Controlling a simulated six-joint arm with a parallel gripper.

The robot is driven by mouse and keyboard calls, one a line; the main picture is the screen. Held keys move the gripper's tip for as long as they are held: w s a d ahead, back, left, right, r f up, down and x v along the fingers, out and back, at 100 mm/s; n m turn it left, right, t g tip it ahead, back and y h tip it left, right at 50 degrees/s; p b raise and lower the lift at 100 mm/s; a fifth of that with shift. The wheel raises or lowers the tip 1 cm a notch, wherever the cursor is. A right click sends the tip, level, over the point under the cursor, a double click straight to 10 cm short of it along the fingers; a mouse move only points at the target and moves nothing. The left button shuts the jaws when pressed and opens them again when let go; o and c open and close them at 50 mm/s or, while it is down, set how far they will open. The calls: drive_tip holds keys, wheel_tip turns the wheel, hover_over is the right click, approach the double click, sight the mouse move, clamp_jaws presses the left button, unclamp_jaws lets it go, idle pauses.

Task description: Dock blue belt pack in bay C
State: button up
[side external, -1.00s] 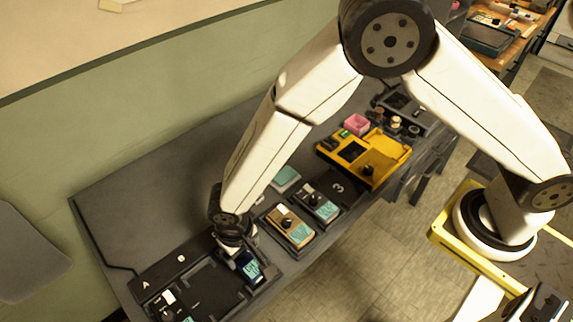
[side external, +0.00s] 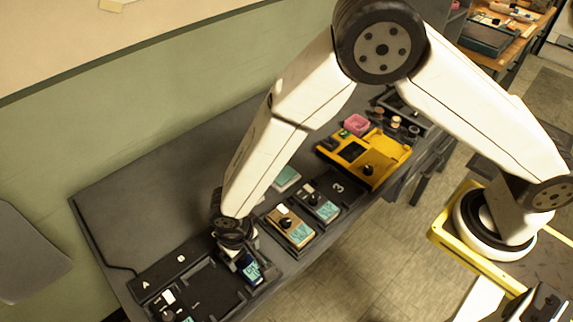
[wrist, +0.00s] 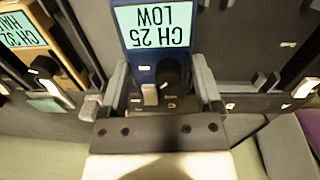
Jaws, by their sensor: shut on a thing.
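The blue belt pack (wrist: 145,50) has a pale screen reading "CH 25 LOW" and a black knob. In the wrist view it sits between the two fingers of my gripper (wrist: 160,92), which is shut on it. In the side view the blue pack (side external: 250,268) is at the right end of the dark lettered dock (side external: 205,292), under my gripper (side external: 238,252). The dock's letter "A" shows at its left; the letter at the pack's bay is hidden by my gripper. I cannot tell whether the pack is fully down in the bay.
A pack with a white top (side external: 168,298) stands in the dock's left bay, and the middle bay is empty. A tan pack (side external: 290,228) and a grey pack (side external: 322,206) stand to the right.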

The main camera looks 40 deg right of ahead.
drive_tip(key=shift+f, duration=0.45)
idle(0.5)
drive_tip(key=o, duration=1.2)
drive_tip(key=shift+a+r, duration=0.15)
drive_tip(key=shift+r, duration=1.8)
drive_tip(key=shift+a+r, duration=0.1)
drive_tip(key=shift+r, duration=1.85)
drive_tip(key=w+d+r+t, duration=0.1)
drive_tip(key=d+r, duration=0.2)
drive_tip(key=d, duration=0.5)
drive_tip(key=w+d+r, duration=0.1)
drive_tip(key=d+r, duration=0.3)
drive_tip(key=d, duration=0.3)
drive_tip(key=shift+m+t+y, duration=0.3)
drive_tip(key=shift+m+t, duration=0.1)
drive_tip(key=shift+t, duration=0.4)
drive_tip(key=s+d+r, duration=0.1)
drive_tip(key=s+d, duration=0.1)
drive_tip(key=d, duration=0.3)
drive_tip(key=s+d+r, duration=0.1)
drive_tip(key=s+d, duration=0.1)
drive_tip(key=d, duration=0.2)
drive_tip(key=s+d+r, duration=0.1)
drive_tip(key=s+d, duration=0.1)
drive_tip(key=d, duration=0.3)
drive_tip(key=shift+s+d+r, duration=0.15)
drive_tip(key=shift+s+d, duration=0.2)
drive_tip(key=shift+s, duration=0.05)
